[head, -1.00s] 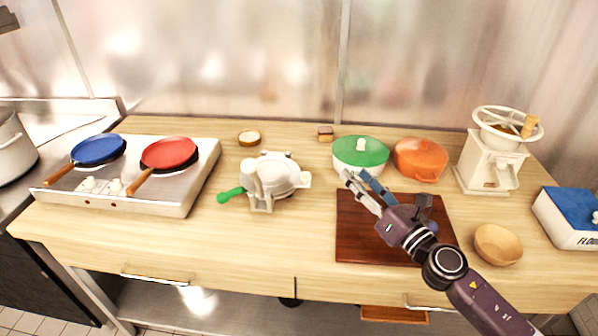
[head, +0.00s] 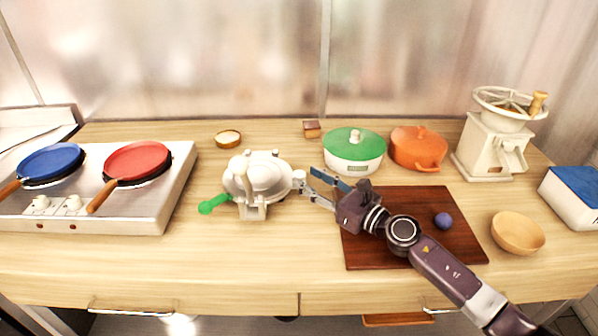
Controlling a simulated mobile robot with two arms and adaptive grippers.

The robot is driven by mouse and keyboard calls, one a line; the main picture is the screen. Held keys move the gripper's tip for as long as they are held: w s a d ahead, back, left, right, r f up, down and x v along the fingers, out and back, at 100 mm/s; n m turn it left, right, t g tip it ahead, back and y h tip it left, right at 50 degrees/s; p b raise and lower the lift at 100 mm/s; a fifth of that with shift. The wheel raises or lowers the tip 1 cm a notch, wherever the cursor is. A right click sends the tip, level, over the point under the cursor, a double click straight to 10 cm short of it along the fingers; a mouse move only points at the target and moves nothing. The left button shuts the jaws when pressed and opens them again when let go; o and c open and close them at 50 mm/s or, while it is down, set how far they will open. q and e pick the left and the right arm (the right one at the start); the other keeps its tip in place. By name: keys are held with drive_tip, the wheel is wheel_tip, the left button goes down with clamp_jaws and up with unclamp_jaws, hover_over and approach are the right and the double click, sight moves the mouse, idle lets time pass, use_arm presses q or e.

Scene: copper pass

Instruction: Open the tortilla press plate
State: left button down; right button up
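The tortilla press (head: 258,178) is white and stands on the wooden counter left of centre. Its rounded top plate appears to lie down over the base. Its green-tipped handle (head: 214,204) sticks out at the front left. My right gripper (head: 306,180) reaches in from the right, its fingers apart with nothing seen between them. The fingertips are close to the small lug on the press's right side; whether they touch it I cannot tell. My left gripper is not in view.
A dark red cutting board (head: 365,250) with a purple ball (head: 443,220) lies under my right arm. A green-lidded pot (head: 354,150) and an orange pot (head: 418,148) stand behind. A stove (head: 130,212) with two pans is left. Counter in front of the press is clear.

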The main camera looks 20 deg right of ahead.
sight(304, 176)
drive_tip(key=shift+x, duration=1.95)
drive_tip(key=shift+c, duration=0.7)
clamp_jaws()
